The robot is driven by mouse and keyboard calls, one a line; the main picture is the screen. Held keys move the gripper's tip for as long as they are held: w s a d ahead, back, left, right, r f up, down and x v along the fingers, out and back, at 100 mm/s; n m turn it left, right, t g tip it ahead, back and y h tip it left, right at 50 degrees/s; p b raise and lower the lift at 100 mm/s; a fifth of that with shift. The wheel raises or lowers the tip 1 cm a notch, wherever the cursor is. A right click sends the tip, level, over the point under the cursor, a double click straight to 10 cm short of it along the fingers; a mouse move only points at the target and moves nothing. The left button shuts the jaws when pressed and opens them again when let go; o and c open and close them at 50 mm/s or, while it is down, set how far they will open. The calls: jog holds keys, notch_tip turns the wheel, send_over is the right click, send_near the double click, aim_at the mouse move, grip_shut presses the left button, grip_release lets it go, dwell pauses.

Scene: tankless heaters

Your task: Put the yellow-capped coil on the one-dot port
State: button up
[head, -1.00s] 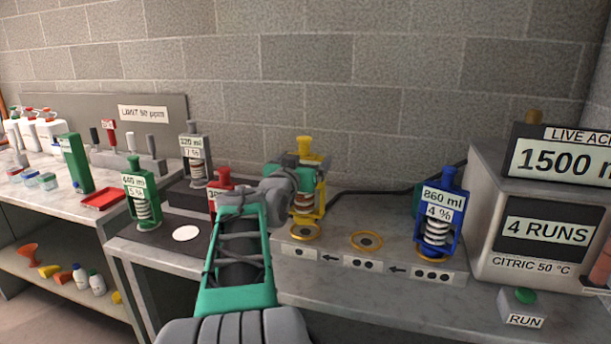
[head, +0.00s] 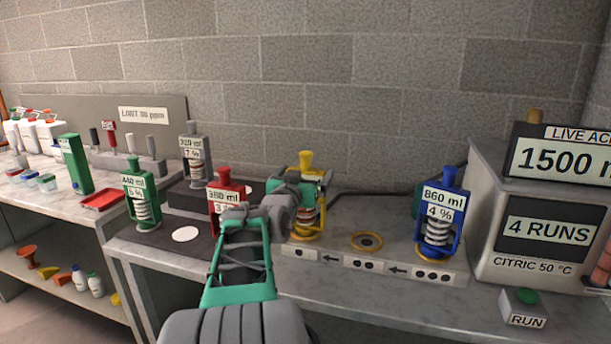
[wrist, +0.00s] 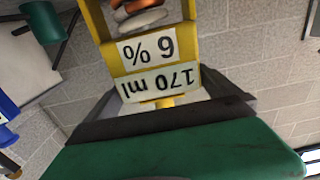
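The yellow-capped coil (head: 306,160), in a yellow frame, stands upright at the one-dot port (head: 300,238), at the left end of the row of ports. Its label in the wrist view (wrist: 146,66) shows 170 ml and 6 %, upside down. My gripper (head: 303,184) is shut on the upper part of its frame, and the dark fingers (wrist: 160,112) show in the wrist view. The coil's foot is at the port's ring; my arm hides part of it, so I cannot tell whether it is fully seated.
The two-dot port (head: 367,241) is an empty ring. A blue coil (head: 440,215) stands on the three-dot port. Red (head: 225,200), green (head: 140,200) and grey (head: 195,155) coils stand to the left. The heater display box (head: 545,230) and RUN button (head: 525,296) are at the right.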

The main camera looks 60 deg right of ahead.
jog(key=shift+r, duration=0.15)
jog(key=shift+a, duration=0.25)
jog(key=s+a, duration=0.2)
jog(key=a, duration=0.9)
jog(key=w+a+f+n+t+y, duration=0.4)
jog(key=w+a+f+n+y, duration=0.4)
jog(key=w+a+f, duration=0.75)
jog(key=s+a+f+n+g+y, duration=0.1)
jog(key=s+a+f+n+y, duration=0.1)
jog(key=a, duration=0.7)
jog(key=s+a+f+n+g+y, duration=0.2)
jog(key=a+f, duration=0.4)
jog(key=a, duration=0.4)
jog(key=s+a+f+n+g+y, duration=0.1)
jog(key=s+a+f+n+y, duration=0.3)
jog(key=a, duration=0.6)
jog(key=shift+s+a+f+y, duration=0.25)
jog(key=shift+f+y, duration=0.15)
jog(key=shift+y, duration=0.5)
